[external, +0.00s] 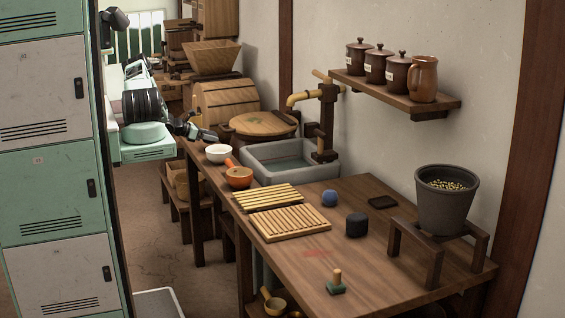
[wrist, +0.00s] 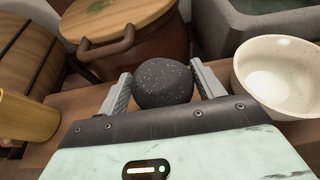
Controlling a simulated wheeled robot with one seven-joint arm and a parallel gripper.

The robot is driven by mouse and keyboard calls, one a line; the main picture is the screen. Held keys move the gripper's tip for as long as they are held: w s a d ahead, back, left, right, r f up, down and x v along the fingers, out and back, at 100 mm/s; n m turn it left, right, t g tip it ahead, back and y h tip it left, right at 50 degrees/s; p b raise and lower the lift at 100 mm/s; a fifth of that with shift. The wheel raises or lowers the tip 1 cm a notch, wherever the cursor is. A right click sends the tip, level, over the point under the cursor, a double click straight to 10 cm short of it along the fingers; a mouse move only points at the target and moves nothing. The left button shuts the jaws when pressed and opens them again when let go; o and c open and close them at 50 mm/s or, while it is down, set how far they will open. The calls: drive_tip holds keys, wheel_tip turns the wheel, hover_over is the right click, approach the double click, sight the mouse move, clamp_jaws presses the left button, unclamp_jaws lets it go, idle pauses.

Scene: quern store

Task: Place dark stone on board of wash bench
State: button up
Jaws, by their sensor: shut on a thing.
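My gripper (wrist: 165,88) is shut on a dark, rounded, speckled stone (wrist: 163,84), with one finger on each side of it. In the external view my gripper (external: 208,136) is at the far left end of the wooden bench (external: 390,262), above the white bowl and near the lidded tub. The stone is hard to make out there. Two slatted wooden boards, a paler one (external: 267,197) and a browner one (external: 290,222), lie side by side on the bench, in front of the grey stone sink (external: 290,165). Both look bare.
A white bowl (wrist: 280,78) is close right of my gripper; an orange-brown pan (external: 239,178) lies nearby. The lidded tub (wrist: 128,28) stands behind.

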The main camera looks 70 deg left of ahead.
drive_tip(key=shift+f, duration=2.1)
drive_tip(key=o, duration=1.2)
drive_tip(key=shift+f, duration=0.15)
drive_tip(key=shift+o, duration=0.2)
drive_tip(key=shift+r+p, duration=0.25)
drive_tip(key=shift+p, duration=0.1)
drive_tip(key=b+v, duration=0.2)
drive_tip(key=v, duration=1)
drive_tip(key=shift+f, duration=0.1)
